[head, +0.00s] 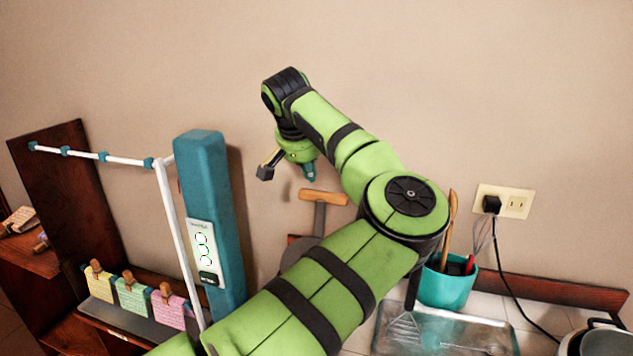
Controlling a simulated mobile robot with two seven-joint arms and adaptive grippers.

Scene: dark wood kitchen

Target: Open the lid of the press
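A wooden crossbar handle (325,197) on a grey metal shaft stands near the wall, with a grey rounded metal part (298,254) below it. This looks like the press, but my arm hides its lower part, and I cannot tell how its lid stands. My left gripper (287,174) points down, above and slightly left of the wooden handle in the picture. Its fingers are spread apart, with nothing seen between them. No contact with the handle shows. My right gripper is not in view.
A tall teal post with a display (203,220) stands left of the gripper, beside a white rail (110,158). Clipped coloured cards (133,298) are below. A teal utensil cup (446,287), a metal tray (470,335) and a pot (607,341) are right.

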